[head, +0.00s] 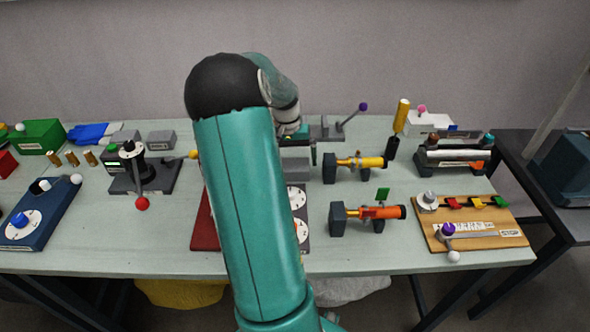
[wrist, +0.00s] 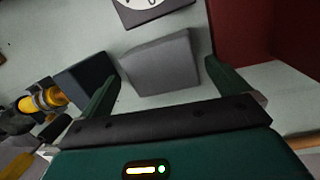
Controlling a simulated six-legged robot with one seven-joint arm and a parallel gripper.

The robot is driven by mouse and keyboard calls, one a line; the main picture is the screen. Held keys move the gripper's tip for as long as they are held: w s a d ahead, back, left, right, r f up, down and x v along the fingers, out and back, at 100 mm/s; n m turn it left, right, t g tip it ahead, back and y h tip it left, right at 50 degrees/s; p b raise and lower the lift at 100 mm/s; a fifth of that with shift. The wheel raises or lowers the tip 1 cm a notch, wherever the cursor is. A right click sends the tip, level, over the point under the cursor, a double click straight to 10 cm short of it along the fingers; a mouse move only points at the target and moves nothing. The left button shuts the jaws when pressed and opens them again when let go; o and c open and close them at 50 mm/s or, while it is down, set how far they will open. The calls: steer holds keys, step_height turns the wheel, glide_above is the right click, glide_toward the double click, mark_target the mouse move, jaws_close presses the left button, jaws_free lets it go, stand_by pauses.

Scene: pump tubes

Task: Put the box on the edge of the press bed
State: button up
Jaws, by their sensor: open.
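A plain grey box (wrist: 162,62) lies on the table in the wrist view, framed between the fingertips of my gripper (wrist: 162,76). The gripper is open, with a gap to the box on both sides. In the head view the box (head: 297,169) shows just right of my arm, its left part hidden. My gripper (head: 296,142) is partly hidden behind my arm there. A grey fixture with a purple-knobbed lever (head: 326,128) stands behind it, and a dark machine with a red-knobbed lever (head: 155,178) stands to the left. I cannot tell which is the press.
Two pump tubes, yellow (head: 362,162) and orange (head: 383,212), stand right of the box. A dial plate (head: 300,210) is in front of it, and a red board (head: 204,228) is partly behind my arm. Other grey blocks (head: 160,140) sit back left.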

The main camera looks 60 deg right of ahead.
steer(key=shift+f, duration=0.9)
steer(key=c, duration=1)
steer(key=shift+o, duration=0.2)
steer(key=shift+r, duration=0.15)
steer(key=shift+r, duration=0.7)
steer(key=s+a+r, duration=0.1)
steer(key=r, duration=0.1)
steer(key=s+a+r, duration=0.1)
steer(key=r, duration=0.2)
steer(key=s+a+r, duration=0.2)
steer(key=r, duration=0.1)
steer(key=shift+c, duration=0.2)
steer(key=s+a+r, duration=0.3)
steer(key=s+a, duration=0.3)
steer(key=shift+r, duration=0.2)
